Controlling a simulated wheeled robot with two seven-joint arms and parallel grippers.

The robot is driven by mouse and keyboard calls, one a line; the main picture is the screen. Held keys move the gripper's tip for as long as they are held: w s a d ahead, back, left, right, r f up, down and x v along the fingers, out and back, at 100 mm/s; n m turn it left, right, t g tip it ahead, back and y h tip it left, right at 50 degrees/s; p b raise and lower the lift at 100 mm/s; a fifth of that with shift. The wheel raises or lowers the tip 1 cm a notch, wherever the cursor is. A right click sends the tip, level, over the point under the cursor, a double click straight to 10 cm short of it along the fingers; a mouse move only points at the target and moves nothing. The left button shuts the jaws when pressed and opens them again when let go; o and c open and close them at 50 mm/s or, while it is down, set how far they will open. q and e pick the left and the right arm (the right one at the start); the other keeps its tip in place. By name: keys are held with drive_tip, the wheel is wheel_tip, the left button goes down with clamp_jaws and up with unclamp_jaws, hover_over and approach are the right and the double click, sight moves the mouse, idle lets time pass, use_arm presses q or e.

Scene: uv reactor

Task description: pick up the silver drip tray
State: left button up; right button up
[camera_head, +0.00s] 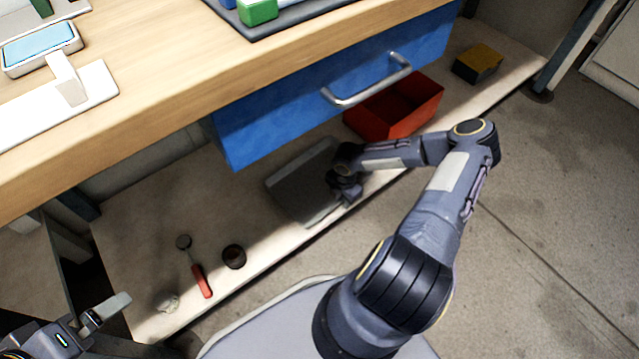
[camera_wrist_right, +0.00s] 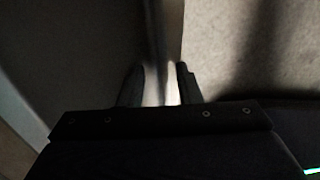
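The silver drip tray (camera_head: 300,185) is a shallow grey tray lying on the low shelf under the blue drawer. My right gripper (camera_head: 345,188) is at the tray's right side and hides part of that edge. In the right wrist view the tray's edge (camera_wrist_right: 158,50) runs down between my two fingertips (camera_wrist_right: 162,85), which stand apart on either side of it. Firm contact is not clear in the dark wrist view. My left gripper (camera_head: 103,314) is only partly visible at the lower left, away from the tray, and its opening is unclear.
A red bin (camera_head: 395,108) and a yellow-black block (camera_head: 478,63) stand right of the tray. A red-handled tool (camera_head: 201,280), a small dark cup (camera_head: 234,257) and a crumpled pale piece (camera_head: 167,303) lie left. The drawer (camera_head: 290,105) overhangs the tray's rear.

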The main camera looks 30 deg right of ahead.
clamp_jaws()
drive_tip(key=shift+r, duration=0.15)
